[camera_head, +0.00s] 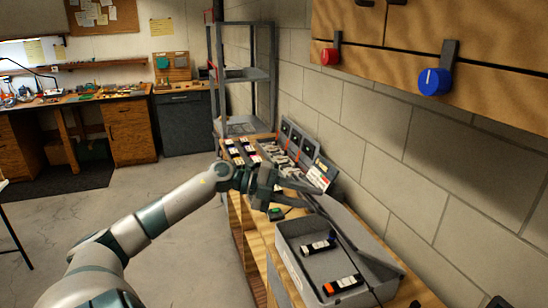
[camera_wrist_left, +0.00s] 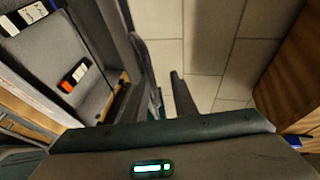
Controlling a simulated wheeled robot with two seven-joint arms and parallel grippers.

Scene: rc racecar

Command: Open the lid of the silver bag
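The silver bag (camera_head: 290,263) is a grey box on the wooden bench at the lower right. Its lid (camera_head: 362,238) is raised and leans back toward the wall, so the inside shows. Two black batteries lie inside, one with an orange end (camera_head: 343,286) and one with a white label (camera_head: 318,247). In the left wrist view the bag's inside (camera_wrist_left: 88,108) is at the left. My left gripper (camera_head: 312,198) is above the bag's far end, close to the lid, with its fingers apart. I cannot tell whether it touches the lid. My right gripper is out of view.
Battery chargers (camera_head: 300,150) and several batteries stand farther back along the bench. The block wall (camera_head: 400,180) is close on the right, with a wooden cabinet (camera_head: 450,40) above. A grey shelf rack (camera_head: 242,75) stands behind.

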